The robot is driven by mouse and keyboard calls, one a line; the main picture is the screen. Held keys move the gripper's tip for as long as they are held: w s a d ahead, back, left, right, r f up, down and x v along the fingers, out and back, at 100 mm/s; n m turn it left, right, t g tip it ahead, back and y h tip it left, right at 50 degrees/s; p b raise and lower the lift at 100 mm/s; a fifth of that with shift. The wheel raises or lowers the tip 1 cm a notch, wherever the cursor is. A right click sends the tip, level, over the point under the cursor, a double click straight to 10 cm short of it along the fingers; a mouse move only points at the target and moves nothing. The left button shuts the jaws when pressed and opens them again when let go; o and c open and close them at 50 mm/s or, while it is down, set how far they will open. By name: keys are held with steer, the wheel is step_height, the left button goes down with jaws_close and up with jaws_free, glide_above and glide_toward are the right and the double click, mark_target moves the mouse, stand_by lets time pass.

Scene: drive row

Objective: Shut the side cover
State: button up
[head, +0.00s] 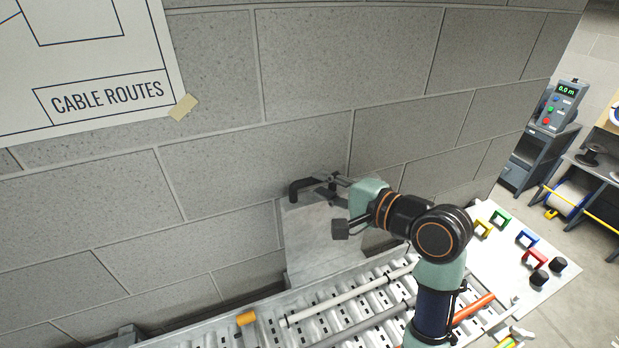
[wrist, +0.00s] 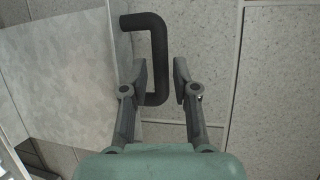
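The side cover (head: 318,245) is a flat, light grey metal panel standing up from the far side of the roller-like tray, close to the block wall. It fills the left of the wrist view (wrist: 60,75). A black bar handle (head: 297,190) is at its upper edge; in the wrist view the handle (wrist: 158,42) has a bent U shape. My gripper (wrist: 161,75) is open, with one finger on each side of the handle's long bar. Narrow gaps show between bar and fingers. In the head view my gripper (head: 335,187) is at the panel's top, and the wrist hides part of the panel's right side.
A metal tray (head: 255,313) with pale and grey cables runs below the panel. A white board (head: 545,280) with coloured brackets and black knobs lies right. The block wall (head: 330,60) is close behind. A cable routes sign (head: 90,60) hangs at upper left.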

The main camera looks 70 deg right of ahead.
mark_target(316, 182)
steer(key=shift+x, duration=1.8)
jaws_close()
